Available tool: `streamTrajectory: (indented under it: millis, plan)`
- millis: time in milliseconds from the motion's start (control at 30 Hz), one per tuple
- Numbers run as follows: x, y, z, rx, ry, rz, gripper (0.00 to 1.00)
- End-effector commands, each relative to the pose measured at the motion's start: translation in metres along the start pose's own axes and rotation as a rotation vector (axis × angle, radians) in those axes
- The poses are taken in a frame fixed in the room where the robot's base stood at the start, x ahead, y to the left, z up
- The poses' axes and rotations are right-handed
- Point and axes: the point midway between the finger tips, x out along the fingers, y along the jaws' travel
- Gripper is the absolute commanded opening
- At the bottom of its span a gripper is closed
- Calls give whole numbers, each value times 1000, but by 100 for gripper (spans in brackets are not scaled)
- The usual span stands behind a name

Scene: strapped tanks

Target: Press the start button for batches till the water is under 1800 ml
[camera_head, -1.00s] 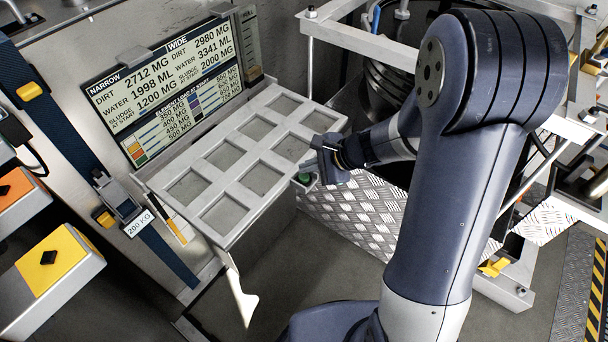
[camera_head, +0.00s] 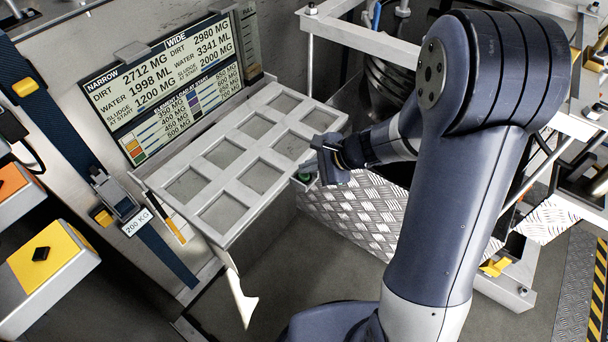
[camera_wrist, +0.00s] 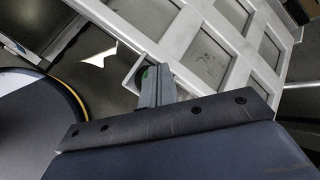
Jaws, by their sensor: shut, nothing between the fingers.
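The start button, a small green cap (camera_head: 304,177), sits on a grey bracket at the right corner of the panelled tray. It also shows in the wrist view (camera_wrist: 145,73), partly covered by my fingers. My gripper (camera_head: 320,163) is shut and empty, just above and beside the button. In the wrist view its closed fingers (camera_wrist: 154,84) overlap the button's edge; I cannot tell whether they touch it. The display (camera_head: 165,85) reads water 1998 ML under NARROW and 3341 ML under WIDE. Dirt reads 2712 MG and 2980 MG.
The white tray frame (camera_head: 232,208) with several square panels lies left of my gripper. A tread-plate box (camera_head: 350,212) stands below it. A metal frame (camera_head: 365,40) rises behind my arm. Boxes with yellow (camera_head: 48,262) and orange tops stand at far left.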

Motion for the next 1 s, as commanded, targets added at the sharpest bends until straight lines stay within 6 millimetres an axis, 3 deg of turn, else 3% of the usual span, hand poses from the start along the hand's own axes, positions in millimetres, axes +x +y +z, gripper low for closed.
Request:
streamTrajectory:
  millis: [1000]
  plan:
    - [5, 4, -4, 0, 0, 0, 0]
